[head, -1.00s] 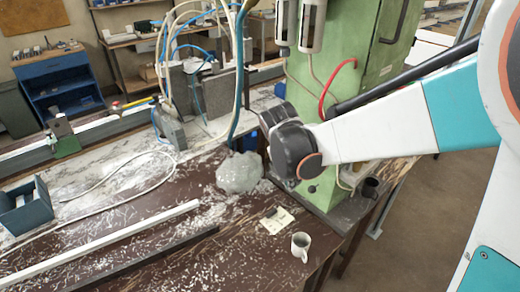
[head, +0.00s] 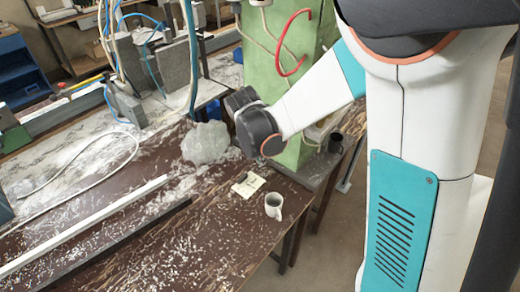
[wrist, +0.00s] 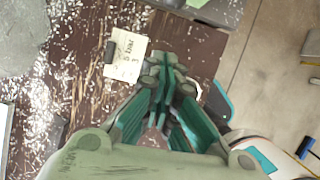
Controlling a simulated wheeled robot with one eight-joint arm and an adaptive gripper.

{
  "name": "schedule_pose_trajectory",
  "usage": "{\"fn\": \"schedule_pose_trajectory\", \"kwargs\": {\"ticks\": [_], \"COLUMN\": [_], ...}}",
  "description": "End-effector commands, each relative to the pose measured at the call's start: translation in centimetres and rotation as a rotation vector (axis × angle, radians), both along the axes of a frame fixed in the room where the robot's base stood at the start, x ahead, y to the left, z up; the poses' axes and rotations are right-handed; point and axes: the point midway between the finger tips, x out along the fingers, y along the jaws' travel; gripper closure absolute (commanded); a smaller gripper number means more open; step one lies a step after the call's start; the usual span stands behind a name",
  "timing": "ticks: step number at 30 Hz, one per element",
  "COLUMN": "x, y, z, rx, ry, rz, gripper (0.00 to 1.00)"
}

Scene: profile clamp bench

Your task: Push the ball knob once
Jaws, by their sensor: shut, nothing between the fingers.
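My gripper (wrist: 166,68) is shut and empty in the wrist view, with its green-lined fingers together above the brown bench. In the head view the dark end of my arm is in front of the lower green machine column (head: 307,70), and the fingers are hidden there. I cannot make out the ball knob in either current view; the arm covers part of the column's foot.
A paper note (head: 248,184) lies on the brown bench, also seen in the wrist view (wrist: 125,52). A crumpled clear bag (head: 205,143) lies by the column.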

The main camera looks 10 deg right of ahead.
Motion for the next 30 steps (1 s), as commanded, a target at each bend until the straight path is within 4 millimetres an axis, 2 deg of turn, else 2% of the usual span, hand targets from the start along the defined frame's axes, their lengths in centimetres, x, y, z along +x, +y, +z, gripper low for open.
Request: {"fn": "schedule_pose_trajectory", "kwargs": {"ticks": [1, 5, 9, 13, 26, 30], "x": [0.3, 0.9, 2.2, 2.8, 3.1, 3.9], "y": [-0.3, -1.1, -2.7, -3.4, -3.8, -4.7], "z": [-1.3, -3.2, -3.2, -3.2, -3.2, -3.4], "rx": [0.000, 0.000, 0.000, 0.000, 0.000, 0.001], "ry": [0.000, -0.001, 0.000, 0.001, 0.000, 0.000], "rz": [-0.001, -0.003, -0.003, -0.001, 0.000, -0.002], "gripper": [1.00, 1.00, 1.00, 1.00, 1.00, 1.00]}}
